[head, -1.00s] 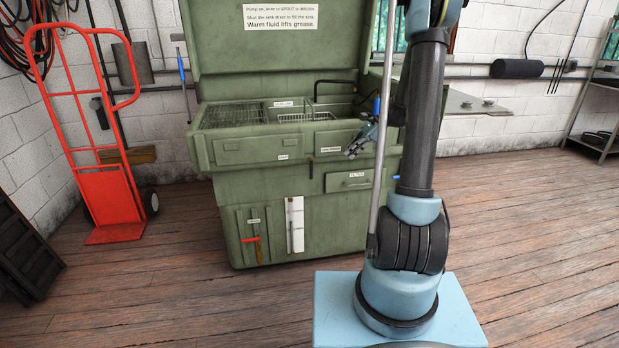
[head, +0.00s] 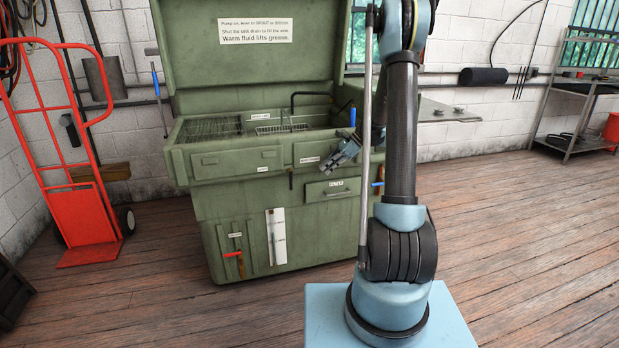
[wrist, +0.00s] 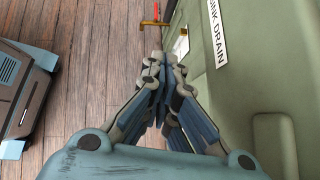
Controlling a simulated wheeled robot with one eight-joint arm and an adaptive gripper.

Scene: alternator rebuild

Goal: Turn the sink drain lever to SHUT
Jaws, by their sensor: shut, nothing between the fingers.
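The cabinet is a green parts washer (head: 205,205). The SINK DRAIN label (wrist: 216,32) is on its front, at the upper right of the wrist view. A small dark upright lever (head: 291,179) hangs below the front ledge in the head view, near a small label (head: 307,159); I take it for the drain lever, but its label is too small to read. My gripper (head: 352,146) is shut and empty, in front of the ledge, right of that lever and apart from it. In the wrist view my gripper (wrist: 158,62) points down along the cabinet front; its fingers may hide the lever.
A red-handled lever (head: 233,255) and a white plate (head: 276,237) are low on the cabinet. A drawer (head: 333,189) and a blue-handled valve (head: 378,184) are at its right. A red hand truck (head: 84,215) stands left.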

